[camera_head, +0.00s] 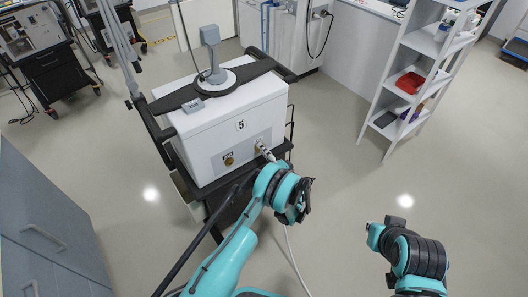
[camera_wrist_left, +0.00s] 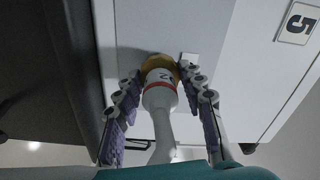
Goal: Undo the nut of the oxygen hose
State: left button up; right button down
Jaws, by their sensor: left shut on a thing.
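The ventilator numbered 5 (camera_head: 225,110) is a white box on a dark cart. My left gripper (camera_head: 264,152) is at the lower right of its front panel. In the left wrist view, the fingers (camera_wrist_left: 161,74) close from both sides on a brass-coloured nut (camera_wrist_left: 156,63) against the panel. The oxygen hose's white end (camera_wrist_left: 160,90), with a red band and a dark mark, comes out of the nut between the fingers. The white hose (camera_wrist_left: 163,130) runs back towards my wrist and hangs down in the head view (camera_head: 296,262).
Another brass-coloured fitting (camera_head: 229,160) sits on the panel left of the gripper. A dark rail (camera_head: 278,151) edges the cart. A white shelf unit (camera_head: 405,85) stands at the right, grey cabinets (camera_head: 45,225) at the left. The floor between is open.

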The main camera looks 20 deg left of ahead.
pick_arm(q)
jog(key=n, duration=1.4)
jog(key=shift+n, duration=0.4)
jog(key=n, duration=1)
jog(key=shift+n, duration=2.3)
